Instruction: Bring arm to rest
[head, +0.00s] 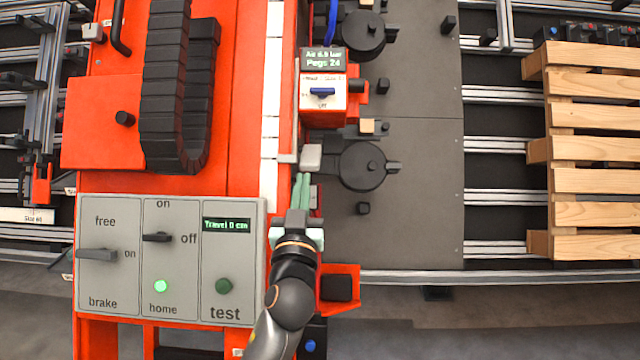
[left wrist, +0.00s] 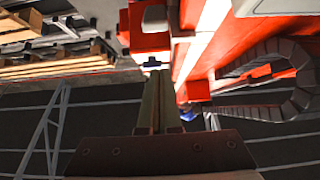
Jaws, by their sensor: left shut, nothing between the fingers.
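My left gripper (head: 303,178) is in the lower middle of the head view, its arm reaching up from the bottom edge. Its two greenish fingers are together with nothing between them. The fingertips are just below a small grey block (head: 311,157) on the red gantry; I cannot tell whether they touch it. In the left wrist view the shut fingers (left wrist: 157,80) point toward the red machine. My right gripper is in neither view.
A grey control panel (head: 190,312) with levers, a lit green lamp and a "Travel 0 cm" display is left of my arm. A red box (head: 322,112) reading "Pegs 24" is above. A black cable chain (head: 165,90) hangs upper left. A wooden pallet (head: 595,182) is at right.

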